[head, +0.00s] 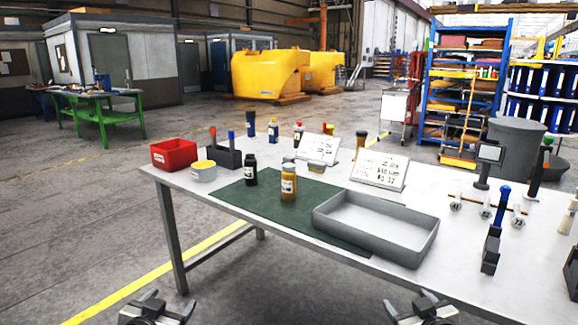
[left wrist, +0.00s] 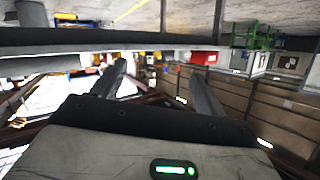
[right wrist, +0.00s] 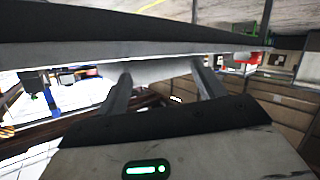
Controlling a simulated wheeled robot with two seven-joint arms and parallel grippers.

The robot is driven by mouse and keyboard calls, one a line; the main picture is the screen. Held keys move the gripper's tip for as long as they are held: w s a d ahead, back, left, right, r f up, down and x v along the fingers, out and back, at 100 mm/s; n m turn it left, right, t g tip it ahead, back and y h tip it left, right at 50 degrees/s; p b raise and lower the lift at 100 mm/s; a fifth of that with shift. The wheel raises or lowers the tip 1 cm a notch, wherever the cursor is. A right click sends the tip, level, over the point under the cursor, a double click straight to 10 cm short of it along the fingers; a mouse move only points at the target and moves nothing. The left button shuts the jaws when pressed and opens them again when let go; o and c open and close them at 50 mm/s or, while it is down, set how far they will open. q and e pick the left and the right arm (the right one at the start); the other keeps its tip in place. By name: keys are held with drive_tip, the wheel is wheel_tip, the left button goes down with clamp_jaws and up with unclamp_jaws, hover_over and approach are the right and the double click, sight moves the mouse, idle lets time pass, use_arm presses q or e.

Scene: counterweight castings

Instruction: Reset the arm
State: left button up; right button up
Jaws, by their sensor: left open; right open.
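My left gripper (head: 158,302) is at the bottom of the head view, in front of the table's near edge and below the tabletop. It is open and empty; its two fingers also show in the left wrist view (left wrist: 160,80). My right gripper (head: 419,303) is at the bottom right of the head view, also in front of the table and apart from it. It is open and empty, and its fingers show in the right wrist view (right wrist: 163,85). Neither gripper touches any object.
The white table (head: 290,222) carries a green mat (head: 240,198), a grey tray (head: 400,250), a red bin (head: 173,155), a yellow-brown bottle (head: 288,187) and a black bottle (head: 250,172). The floor left of the table is clear.

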use_arm(q)
drive_tip(key=s+d+f+g+h+b, duration=0.1)
drive_tip(key=s+d+f, duration=0.3)
drive_tip(key=s, duration=0.5)
drive_tip(key=s+d+f+g+h+b, duration=0.1)
drive_tip(key=s+d+f, duration=0.3)
drive_tip(key=s, duration=0.5)
drive_tip(key=s+d+f+g+b, duration=0.1)
drive_tip(key=s+d+f+b, duration=0.1)
drive_tip(key=s+f, duration=0.3)
drive_tip(key=s+d, duration=0.1)
drive_tip(key=s, duration=0.3)
drive_tip(key=shift+d+f+n+g+h+b, duration=0.3)
drive_tip(key=shift+d+n+h+b, duration=0.05)
drive_tip(key=shift+d+n+h, duration=0.05)
use_arm(e)
drive_tip(key=s+a+f+g+y, duration=0.1)
drive_tip(key=s+a+f, duration=0.3)
drive_tip(key=s, duration=0.5)
drive_tip(key=s+a+f+g+y, duration=0.1)
drive_tip(key=s+a+f, duration=0.3)
drive_tip(key=s, duration=0.5)
drive_tip(key=s+a+f+g, duration=0.1)
drive_tip(key=s+a+f, duration=0.2)
drive_tip(key=s, duration=0.6)
wheel_tip(320, 180, down, 3)
drive_tip(key=shift+a+r+m+g+y, duration=0.2)
drive_tip(key=shift+a+m+g+y, duration=0.1)
drive_tip(key=shift+a+m+y, duration=0.1)
